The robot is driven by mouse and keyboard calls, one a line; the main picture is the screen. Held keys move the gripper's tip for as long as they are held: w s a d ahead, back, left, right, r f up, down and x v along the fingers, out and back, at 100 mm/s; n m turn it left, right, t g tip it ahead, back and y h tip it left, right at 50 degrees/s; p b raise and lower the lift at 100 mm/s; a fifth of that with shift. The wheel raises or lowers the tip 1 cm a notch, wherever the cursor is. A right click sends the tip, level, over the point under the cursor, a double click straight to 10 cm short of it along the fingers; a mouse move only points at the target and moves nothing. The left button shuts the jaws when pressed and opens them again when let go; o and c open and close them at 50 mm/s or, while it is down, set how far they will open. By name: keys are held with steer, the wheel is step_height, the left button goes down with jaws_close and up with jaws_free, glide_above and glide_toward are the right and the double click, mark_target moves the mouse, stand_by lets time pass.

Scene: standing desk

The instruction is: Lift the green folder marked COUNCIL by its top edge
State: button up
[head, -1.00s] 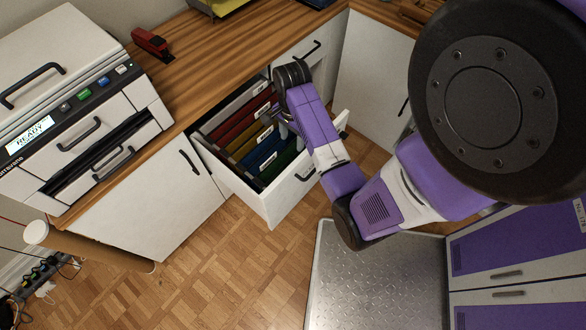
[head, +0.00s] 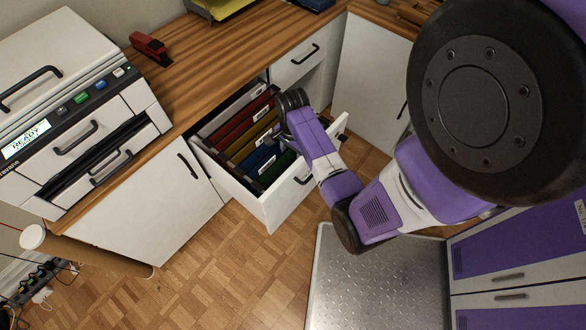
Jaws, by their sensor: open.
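The green folder (head: 277,170) hangs at the front of the open drawer (head: 233,180), behind its front panel. Only part of it shows, and the marking COUNCIL cannot be read at this size. My gripper (head: 284,138) is over the right part of the drawer, pointing down near the blue folder (head: 257,161) and the green one. It is open, with its fingertips largely hidden by my wrist and dark against the folders. I cannot tell whether they touch a folder edge.
Red folders (head: 233,124), a yellow folder (head: 240,148) and a pale one stand behind the blue one, with white label tabs. The drawer walls surround them closely. A printer (head: 75,110) and red stapler (head: 150,47) are on the wooden counter (head: 200,75).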

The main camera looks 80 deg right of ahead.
jaws_close()
step_height(320, 180, up, 28)
steer(key=p, duration=1.3)
stand_by(0.5)
